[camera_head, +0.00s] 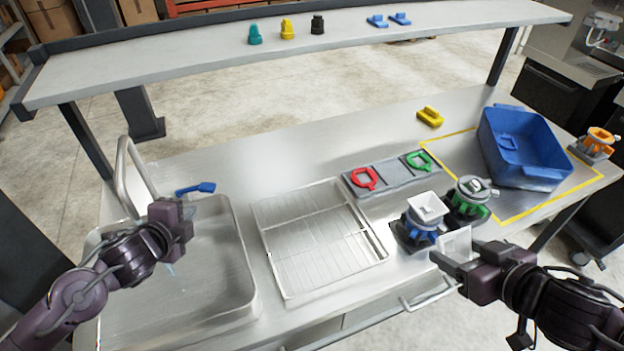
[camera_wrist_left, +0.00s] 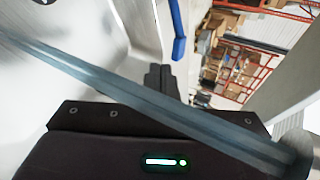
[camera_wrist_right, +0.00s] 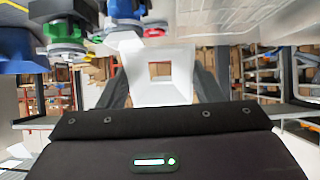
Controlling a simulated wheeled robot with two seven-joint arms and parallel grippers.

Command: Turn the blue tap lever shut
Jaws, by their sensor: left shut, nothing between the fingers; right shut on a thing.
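The blue tap lever (camera_head: 195,188) lies behind the sink's back edge, pointing right from the base of the arched metal tap (camera_head: 127,165). It also shows at the top of the left wrist view (camera_wrist_left: 178,30). My left gripper (camera_head: 187,214) is shut and empty over the sink, just in front of the lever, with a visible gap in the head view. A small pale streak shows below it; I cannot tell whether it is water. My right gripper (camera_head: 456,250) is shut on a white square funnel-like piece (camera_wrist_right: 158,78), held off the table's front edge.
The sink (camera_head: 250,270) is at left, with a wire rack (camera_head: 320,235) beside it. A grey plate with red and green rings (camera_head: 385,181), dispensers with a white hopper (camera_head: 428,208), and a blue bin (camera_head: 535,175) stand to the right. The shelf (camera_head: 200,60) spans the back.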

